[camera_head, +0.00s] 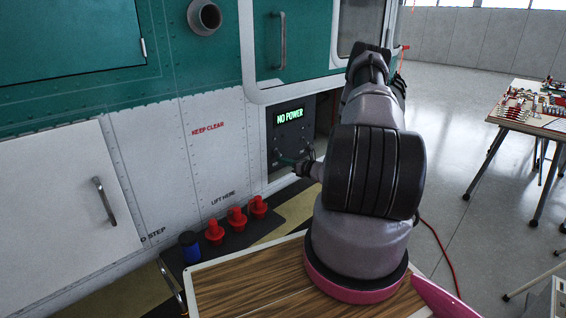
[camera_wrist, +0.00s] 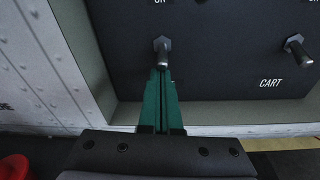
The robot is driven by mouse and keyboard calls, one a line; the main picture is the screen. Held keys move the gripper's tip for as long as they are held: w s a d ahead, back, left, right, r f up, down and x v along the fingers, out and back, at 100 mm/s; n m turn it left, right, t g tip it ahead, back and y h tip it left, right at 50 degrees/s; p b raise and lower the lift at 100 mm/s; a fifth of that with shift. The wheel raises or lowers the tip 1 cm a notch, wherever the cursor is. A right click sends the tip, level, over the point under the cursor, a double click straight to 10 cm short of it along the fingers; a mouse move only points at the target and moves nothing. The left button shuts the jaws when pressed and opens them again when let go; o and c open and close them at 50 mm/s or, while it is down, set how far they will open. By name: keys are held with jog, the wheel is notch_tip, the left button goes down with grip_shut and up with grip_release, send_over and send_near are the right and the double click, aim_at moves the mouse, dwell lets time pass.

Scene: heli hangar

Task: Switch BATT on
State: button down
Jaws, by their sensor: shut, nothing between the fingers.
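A dark switch panel (camera_head: 284,135) with a lit green "NO POWER" display (camera_head: 290,116) is set in the side of the helicopter. In the wrist view, a metal toggle switch (camera_wrist: 162,47) stands near the top middle of the panel, its lever pointing down in the picture. The label below it is hidden by my gripper, so I cannot read BATT. My gripper (camera_wrist: 162,73) has its green fingers shut and empty, with the tips right below the lever; whether they touch is unclear. My gripper also shows at the panel in the head view (camera_head: 284,160).
A second toggle (camera_wrist: 298,50), labelled CART, stands to the right. The panel's pale frame (camera_wrist: 80,60) borders it at left and below. Several red plugs (camera_head: 237,217) and a blue can (camera_head: 190,246) stand below the panel. A cluttered table (camera_head: 545,125) is at right.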

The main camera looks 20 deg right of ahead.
aim_at(279, 154)
jog(key=shift+s+r+g+h, duration=0.1)
jog(key=shift+r+g+h, duration=0.25)
jog(key=shift+g, duration=0.25)
jog(key=r+g, duration=0.1)
jog(key=g, duration=0.1)
jog(key=r+g+h, duration=0.1)
jog(key=g, duration=0.1)
jog(key=shift+s+d+h, duration=0.15)
jog(key=shift+s+h, duration=0.05)
jog(key=shift+h, duration=0.05)
dwell(0.4)
jog(key=shift+r, duration=0.1)
jog(key=shift+r, duration=0.7)
